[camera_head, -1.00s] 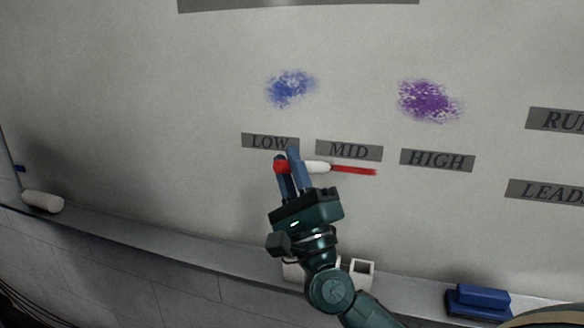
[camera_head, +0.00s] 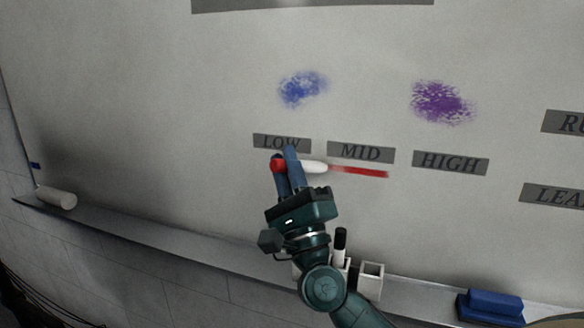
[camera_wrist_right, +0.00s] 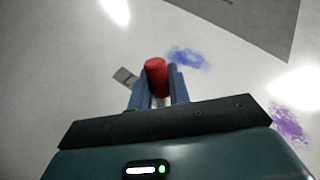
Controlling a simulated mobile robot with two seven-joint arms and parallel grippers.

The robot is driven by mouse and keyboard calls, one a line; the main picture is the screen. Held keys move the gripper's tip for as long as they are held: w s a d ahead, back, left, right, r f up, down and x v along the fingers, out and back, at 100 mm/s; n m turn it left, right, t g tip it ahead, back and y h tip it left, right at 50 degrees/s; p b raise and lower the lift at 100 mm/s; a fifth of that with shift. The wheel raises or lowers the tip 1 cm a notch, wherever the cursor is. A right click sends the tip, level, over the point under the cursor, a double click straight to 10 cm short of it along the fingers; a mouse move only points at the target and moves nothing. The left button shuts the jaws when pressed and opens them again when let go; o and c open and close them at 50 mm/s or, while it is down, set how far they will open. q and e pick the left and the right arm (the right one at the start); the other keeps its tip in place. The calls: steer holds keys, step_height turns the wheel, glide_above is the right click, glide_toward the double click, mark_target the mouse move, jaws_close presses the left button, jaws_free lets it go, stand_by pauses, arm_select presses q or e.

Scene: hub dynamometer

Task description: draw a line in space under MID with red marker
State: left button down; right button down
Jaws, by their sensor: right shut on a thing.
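My right gripper (camera_head: 284,160) is shut on the red marker (camera_head: 313,167), near its red end. The marker lies roughly level, its white body pointing right. In the right wrist view the red end (camera_wrist_right: 156,75) sits between the fingers of my right gripper (camera_wrist_right: 158,92). A red line (camera_head: 360,172) runs on the whiteboard (camera_head: 170,130) just below the MID label (camera_head: 361,152), from near the marker's right end to about the label's right edge. The fingertips are just below the LOW label (camera_head: 282,143) and cover part of it. My left gripper is not in view.
Blue (camera_head: 302,88) and purple (camera_head: 440,102) scribbles are above the labels. The HIGH label (camera_head: 450,163) is to the right. Below, the ledge (camera_head: 180,238) holds a white cylinder (camera_head: 56,197), a white holder (camera_head: 370,279), a black-topped marker (camera_head: 340,244) and a blue eraser (camera_head: 491,305).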

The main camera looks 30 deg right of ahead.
steer(key=shift+w+a, duration=0.1)
steer(key=s+a, duration=0.5)
steer(key=a, duration=0.1)
steer(key=shift+s+a, duration=0.35)
steer(key=shift+s, duration=0.05)
stand_by(0.4)
stand_by(1.1)
steer(key=shift+w+d, duration=1.15)
steer(key=shift+d, duration=0.25)
steer(key=shift+w+d, duration=1.15)
steer(key=shift+d, duration=0.2)
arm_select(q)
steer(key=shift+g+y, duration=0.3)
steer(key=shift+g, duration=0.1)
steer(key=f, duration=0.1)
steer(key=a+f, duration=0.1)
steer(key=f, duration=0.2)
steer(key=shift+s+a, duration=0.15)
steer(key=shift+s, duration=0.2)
